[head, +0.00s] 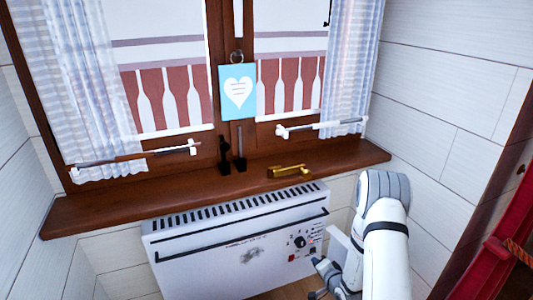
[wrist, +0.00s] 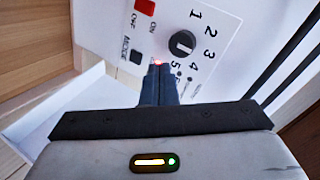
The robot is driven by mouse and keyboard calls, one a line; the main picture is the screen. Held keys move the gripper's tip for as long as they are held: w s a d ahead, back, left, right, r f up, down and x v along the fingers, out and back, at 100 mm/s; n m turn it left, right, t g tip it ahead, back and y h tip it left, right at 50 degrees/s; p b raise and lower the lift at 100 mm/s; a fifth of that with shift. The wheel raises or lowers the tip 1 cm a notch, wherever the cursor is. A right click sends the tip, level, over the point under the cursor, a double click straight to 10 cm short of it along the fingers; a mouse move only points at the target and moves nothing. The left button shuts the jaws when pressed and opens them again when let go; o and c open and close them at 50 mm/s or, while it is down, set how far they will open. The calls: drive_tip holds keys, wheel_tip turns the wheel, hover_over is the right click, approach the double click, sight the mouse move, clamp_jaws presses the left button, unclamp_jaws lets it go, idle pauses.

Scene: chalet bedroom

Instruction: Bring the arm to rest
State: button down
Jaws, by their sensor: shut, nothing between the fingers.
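My arm reaches in from the lower right of the head view, in front of the window wall. My gripper (head: 318,292) is low in that view, by the right end of the white heater (head: 190,268). In the wrist view my gripper (wrist: 159,70) is shut and empty. Its fingertips point at the heater's control panel (wrist: 215,70), close to a lit red light. I cannot tell whether they touch the panel. The panel carries a black dial (wrist: 182,43), a red ON/OFF switch (wrist: 145,7) and a black MODE button (wrist: 136,57).
A wooden sill (head: 110,204) runs above the heater, with a brass handle (head: 289,171) on it. A blue heart card (head: 238,92) hangs on the window frame. Curtains (head: 92,85) hang at both sides. A red object (head: 490,250) stands at the right edge.

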drive_tip(key=s+d+r+n+g+h+p, duration=0.15)
drive_tip(key=r+p, duration=0.25)
drive_tip(key=r, duration=0.8)
drive_tip(key=s+r+n+g+h+p, duration=0.1)
drive_tip(key=s+r+n+g+p, duration=0.3)
drive_tip(key=r, duration=0.8)
drive_tip(key=s+r+t+h+p, duration=0.15)
drive_tip(key=r+p, duration=0.35)
drive_tip(key=r, duration=0.7)
drive_tip(key=s+a+r+n+g+p, duration=0.2)
drive_tip(key=s+r+p, duration=0.4)
drive_tip(key=s+r, duration=0.5)
drive_tip(key=s+a+r+n+g+p, duration=0.2)
drive_tip(key=s+r+g+p, duration=0.2)
drive_tip(key=s+r, duration=0.8)
drive_tip(key=shift+s+a+r+p, duration=0.15)
drive_tip(key=shift+s+a+p, duration=0.15)
drive_tip(key=shift+s+p, duration=0.45)
drive_tip(key=shift+w+n, duration=0.15)
drive_tip(key=shift+n, duration=0.1)
